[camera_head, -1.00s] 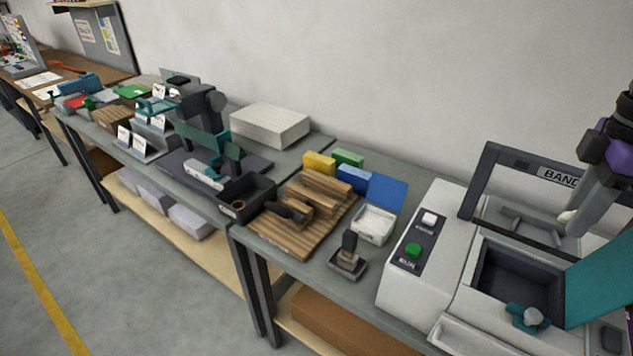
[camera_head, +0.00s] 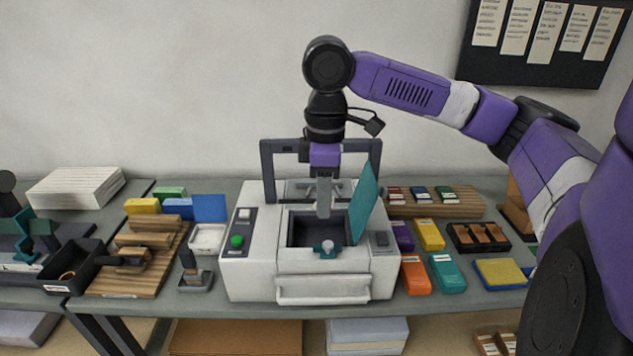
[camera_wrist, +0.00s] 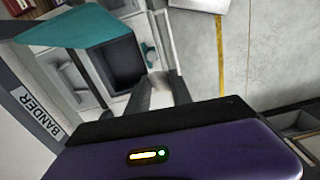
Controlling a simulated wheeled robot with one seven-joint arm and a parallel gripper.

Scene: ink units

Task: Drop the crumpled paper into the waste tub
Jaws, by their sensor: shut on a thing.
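My gripper (camera_head: 323,212) points down over the dark open recess of the white banding machine, its fingertips at or just inside the recess. In the wrist view its two fingers (camera_wrist: 160,90) reach toward the same recess (camera_wrist: 122,62). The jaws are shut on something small. I see no crumpled paper lying elsewhere, and no waste tub that I can identify.
Coloured boxes (camera_head: 429,234) stand right; a wooden board (camera_head: 120,280) and black bin (camera_head: 72,272) lie left.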

